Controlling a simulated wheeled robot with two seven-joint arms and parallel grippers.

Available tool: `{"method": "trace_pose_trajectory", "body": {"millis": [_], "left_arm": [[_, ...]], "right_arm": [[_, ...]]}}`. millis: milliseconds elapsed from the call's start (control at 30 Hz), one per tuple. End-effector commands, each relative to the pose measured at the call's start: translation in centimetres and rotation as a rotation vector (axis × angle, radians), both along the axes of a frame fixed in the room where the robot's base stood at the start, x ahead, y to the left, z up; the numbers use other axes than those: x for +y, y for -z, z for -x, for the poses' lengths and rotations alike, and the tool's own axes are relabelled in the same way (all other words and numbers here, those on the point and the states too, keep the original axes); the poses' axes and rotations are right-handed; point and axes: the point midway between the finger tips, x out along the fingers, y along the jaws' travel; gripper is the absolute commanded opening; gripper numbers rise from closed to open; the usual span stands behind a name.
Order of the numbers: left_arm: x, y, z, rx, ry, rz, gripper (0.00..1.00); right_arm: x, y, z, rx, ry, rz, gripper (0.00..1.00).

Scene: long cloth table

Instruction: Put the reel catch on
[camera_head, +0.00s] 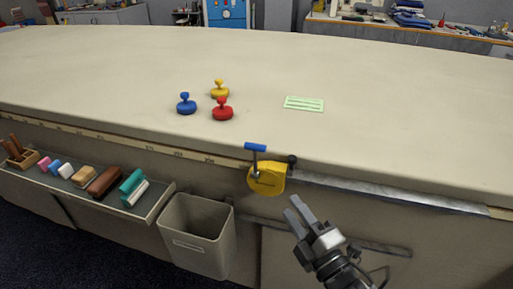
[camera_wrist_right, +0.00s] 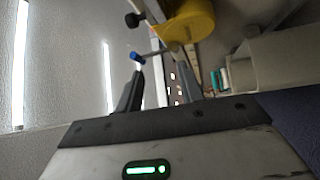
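A yellow reel (camera_head: 267,180) is mounted on the front edge of the table. A crank with a blue handle (camera_head: 255,147) stands up at its left, and a black knob (camera_head: 292,160) sits at its upper right. I cannot tell which part is the catch. My right gripper (camera_head: 293,204) is open and empty, below and right of the reel, apart from it. In the right wrist view the yellow reel (camera_wrist_right: 185,22), black knob (camera_wrist_right: 133,20) and blue handle (camera_wrist_right: 138,57) show beyond the open fingers (camera_wrist_right: 160,68). My left gripper is out of view.
Blue (camera_head: 186,104), yellow (camera_head: 219,90) and red (camera_head: 222,110) knobbed pieces and a green card (camera_head: 304,103) lie on the table (camera_head: 400,110). A grey bin (camera_head: 198,236) hangs left of the reel, beside a shelf of brushes and blocks (camera_head: 104,182).

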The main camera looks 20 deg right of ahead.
Motion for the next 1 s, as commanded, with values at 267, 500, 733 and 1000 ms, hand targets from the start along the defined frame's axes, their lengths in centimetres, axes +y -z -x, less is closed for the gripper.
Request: {"method": "trace_pose_trajectory", "body": {"millis": [267,500,733,1000], "left_arm": [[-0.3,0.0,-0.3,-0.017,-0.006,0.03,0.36],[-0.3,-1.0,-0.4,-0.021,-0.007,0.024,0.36],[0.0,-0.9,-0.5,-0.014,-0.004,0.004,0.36],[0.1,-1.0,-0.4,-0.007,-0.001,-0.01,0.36]], "right_arm": [[-0.3,-3.1,-0.9,-0.348,0.058,0.459,0.38],[0.6,-4.8,-3.6,-0.364,0.061,0.475,0.38],[1.9,-6.8,-8.1,-0.36,0.06,0.473,0.38],[3.2,-8.7,-12.6,-0.358,0.06,0.472,0.38]]}}
